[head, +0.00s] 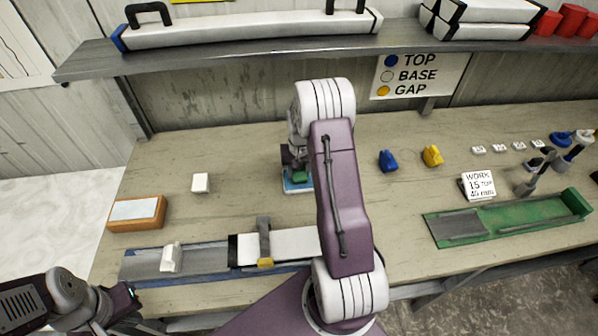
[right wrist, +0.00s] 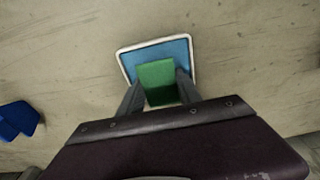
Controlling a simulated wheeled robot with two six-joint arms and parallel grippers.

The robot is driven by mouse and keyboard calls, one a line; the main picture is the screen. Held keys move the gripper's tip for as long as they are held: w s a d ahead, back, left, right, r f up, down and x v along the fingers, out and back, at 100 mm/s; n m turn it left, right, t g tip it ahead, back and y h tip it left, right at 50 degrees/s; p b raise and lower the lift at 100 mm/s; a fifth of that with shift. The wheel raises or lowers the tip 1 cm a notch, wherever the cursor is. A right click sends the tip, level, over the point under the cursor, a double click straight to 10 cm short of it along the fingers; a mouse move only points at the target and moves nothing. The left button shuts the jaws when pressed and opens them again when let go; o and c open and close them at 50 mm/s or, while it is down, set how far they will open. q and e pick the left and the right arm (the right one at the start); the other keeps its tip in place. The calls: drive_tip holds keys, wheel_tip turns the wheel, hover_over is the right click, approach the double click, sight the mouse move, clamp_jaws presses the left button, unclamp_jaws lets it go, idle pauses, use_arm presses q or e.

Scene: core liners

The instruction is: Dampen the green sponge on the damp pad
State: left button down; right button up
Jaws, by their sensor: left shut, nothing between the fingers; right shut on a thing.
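The green sponge (head: 300,178) is between the fingers of my right gripper (head: 297,166), which is shut on it. In the right wrist view the sponge (right wrist: 158,78) lies within the outline of the blue damp pad (right wrist: 184,50) with its white rim. The pad (head: 291,188) also shows in the head view, on the bench behind my right arm, partly hidden. I cannot tell whether the sponge presses on the pad or hovers just above it. My left gripper (head: 125,306) is at the lower left, shut and empty, apart from the bench objects.
A long blue-edged tray (head: 140,266) with a white liner (head: 292,243) lies along the front. A white block (head: 200,183) and an orange box (head: 136,213) are at left. Blue (head: 387,161) and yellow (head: 432,156) clips and a green tray (head: 510,223) are at right.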

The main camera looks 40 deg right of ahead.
sight(299, 172)
drive_tip(key=shift+r+p, duration=3.05)
drive_tip(key=shift+r, duration=0.5)
drive_tip(key=shift+f, duration=0.1)
